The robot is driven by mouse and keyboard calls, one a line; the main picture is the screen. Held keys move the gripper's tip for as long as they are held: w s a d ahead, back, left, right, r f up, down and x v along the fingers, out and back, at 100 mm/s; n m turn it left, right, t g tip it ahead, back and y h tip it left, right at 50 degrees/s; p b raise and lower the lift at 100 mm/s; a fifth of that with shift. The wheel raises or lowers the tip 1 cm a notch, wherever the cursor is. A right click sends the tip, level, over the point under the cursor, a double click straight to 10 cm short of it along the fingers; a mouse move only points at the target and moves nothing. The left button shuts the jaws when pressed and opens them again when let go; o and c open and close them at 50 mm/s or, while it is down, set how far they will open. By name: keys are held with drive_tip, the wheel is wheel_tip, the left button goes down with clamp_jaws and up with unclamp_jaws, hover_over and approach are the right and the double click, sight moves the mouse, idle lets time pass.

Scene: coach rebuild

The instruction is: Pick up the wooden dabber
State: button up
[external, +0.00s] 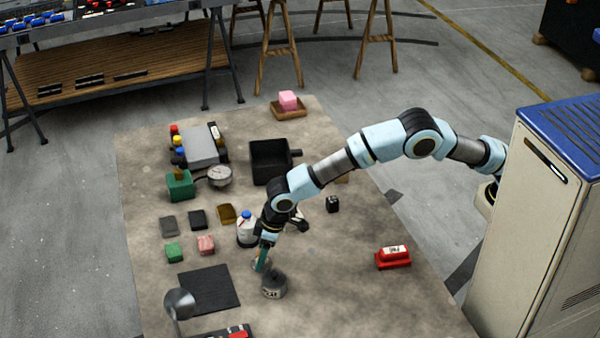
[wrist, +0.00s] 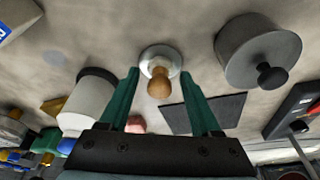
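The wooden dabber (wrist: 159,84) shows in the wrist view as a brown rounded wooden knob on a round pale metallic base. It lies between the two green fingers of my gripper (wrist: 160,72), with a visible gap on each side. My gripper is open and holds nothing.
A white bottle (external: 247,232) with a blue cap is on the other side. A black pad (external: 208,290) lies left. A red block (external: 393,257) stands right, with clear mat between.

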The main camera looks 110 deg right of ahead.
clamp_jaws()
drive_tip(key=shift+r, duration=0.1)
idle(0.4)
